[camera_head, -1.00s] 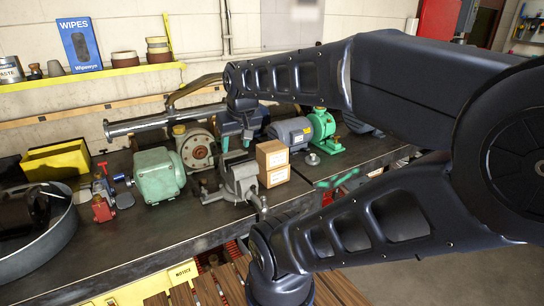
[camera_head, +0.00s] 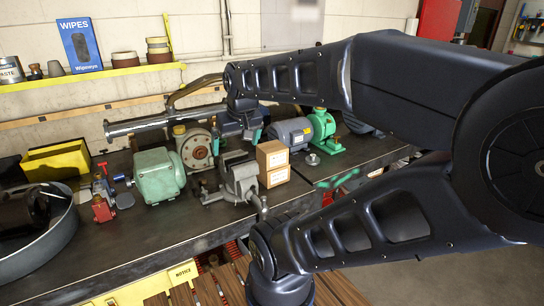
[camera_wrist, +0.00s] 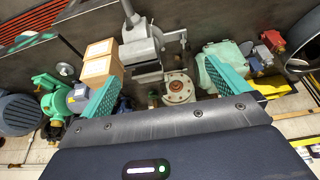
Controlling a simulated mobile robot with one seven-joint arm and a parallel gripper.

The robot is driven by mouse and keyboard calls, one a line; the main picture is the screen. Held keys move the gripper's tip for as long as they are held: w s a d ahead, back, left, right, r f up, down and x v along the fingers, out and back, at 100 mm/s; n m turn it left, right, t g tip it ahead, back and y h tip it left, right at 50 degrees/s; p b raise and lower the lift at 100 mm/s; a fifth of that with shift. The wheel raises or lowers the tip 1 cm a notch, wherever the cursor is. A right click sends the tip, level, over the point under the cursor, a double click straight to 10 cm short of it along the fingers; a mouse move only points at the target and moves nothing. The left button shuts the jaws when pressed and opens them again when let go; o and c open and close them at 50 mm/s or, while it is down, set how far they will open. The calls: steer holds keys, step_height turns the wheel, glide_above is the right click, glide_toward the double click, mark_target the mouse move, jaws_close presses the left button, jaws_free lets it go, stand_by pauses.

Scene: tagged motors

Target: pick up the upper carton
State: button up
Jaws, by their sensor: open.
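The upper carton (camera_head: 272,154) is a small tan box resting on a similar lower carton (camera_head: 274,177) on the bench, right of the grey vise (camera_head: 240,180). In the wrist view, which is upside down, the upper carton (camera_wrist: 102,68) is left of centre, close beside the left finger in the picture. My gripper (camera_head: 236,140) is open and empty, with teal fingers, behind the vise and left of the cartons in the head view. In the wrist view my gripper (camera_wrist: 163,70) has its fingers wide apart over the vise and a round flange. No contact with the carton is visible.
A grey motor (camera_head: 290,133) and green pump (camera_head: 322,130) stand behind and right of the cartons. A pale green motor (camera_head: 158,175) and a flanged pump (camera_head: 196,150) stand left. The bench front (camera_head: 140,235) is largely clear.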

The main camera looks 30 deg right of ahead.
step_height(320, 180, up, 6)
steer(key=f, duration=0.1)
steer(key=m+g+h, duration=0.1)
steer(key=m+g, duration=0.5)
steer(key=m, duration=0.9)
glide_toward(268, 147)
steer(key=shift+s+a+f, duration=0.15)
steer(key=shift+s+a, duration=0.25)
steer(key=shift+a, duration=0.4)
step_height(268, 147, up, 12)
steer(key=m+t+h, duration=0.1)
steer(key=m+h, duration=0.2)
steer(key=h, duration=0.1)
steer(key=shift+y, duration=0.3)
steer(key=f, duration=1.6)
steer(key=shift+s+d, duration=0.1)
steer(key=shift+s, duration=0.15)
steer(key=shift+x, duration=2.6)
